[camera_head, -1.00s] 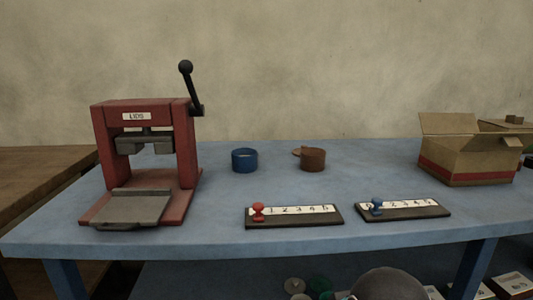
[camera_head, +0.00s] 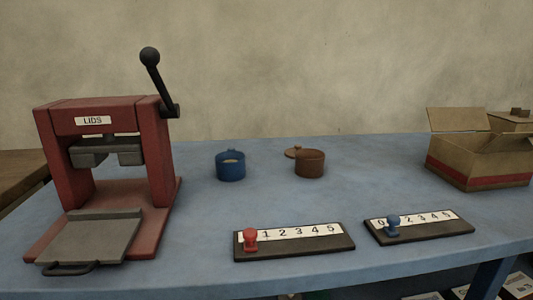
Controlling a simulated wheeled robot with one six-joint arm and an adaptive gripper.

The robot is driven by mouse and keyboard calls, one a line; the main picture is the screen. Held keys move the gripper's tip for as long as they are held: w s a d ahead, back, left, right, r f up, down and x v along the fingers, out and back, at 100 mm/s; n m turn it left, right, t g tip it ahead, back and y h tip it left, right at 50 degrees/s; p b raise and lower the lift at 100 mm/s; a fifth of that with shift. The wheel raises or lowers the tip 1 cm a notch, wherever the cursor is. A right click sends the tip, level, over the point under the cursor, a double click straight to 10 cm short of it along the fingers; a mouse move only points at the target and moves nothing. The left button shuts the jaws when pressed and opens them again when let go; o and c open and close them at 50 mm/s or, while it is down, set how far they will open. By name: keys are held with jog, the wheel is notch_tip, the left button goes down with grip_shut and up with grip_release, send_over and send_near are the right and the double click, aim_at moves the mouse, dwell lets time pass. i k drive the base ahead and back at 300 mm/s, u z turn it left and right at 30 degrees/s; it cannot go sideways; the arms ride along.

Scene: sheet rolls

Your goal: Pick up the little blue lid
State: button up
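A small blue pot (camera_head: 230,168) stands on the blue table, left of centre, with something pale inside its open top. A small blue bit (camera_head: 231,151) shows just behind its rim. It may be the knob of a little blue lid mostly hidden behind the pot, but I cannot tell for sure. A brown pot (camera_head: 310,165) stands to the right, with a brown lid (camera_head: 294,152) behind it on its left. My gripper is not in view.
A red press (camera_head: 105,115) marked LIDS, with a grey tray and black lever, fills the left. Two number boards (camera_head: 300,250) (camera_head: 425,232) with red and blue pegs lie in front. An open cardboard box (camera_head: 475,172) stands at the right. The table's middle is clear.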

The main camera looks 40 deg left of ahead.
aim_at(232, 172)
jog(key=k, duration=0.8)
jog(key=u, duration=1.5)
jog(key=i, duration=0.55)
jog(key=z, duration=0.05)
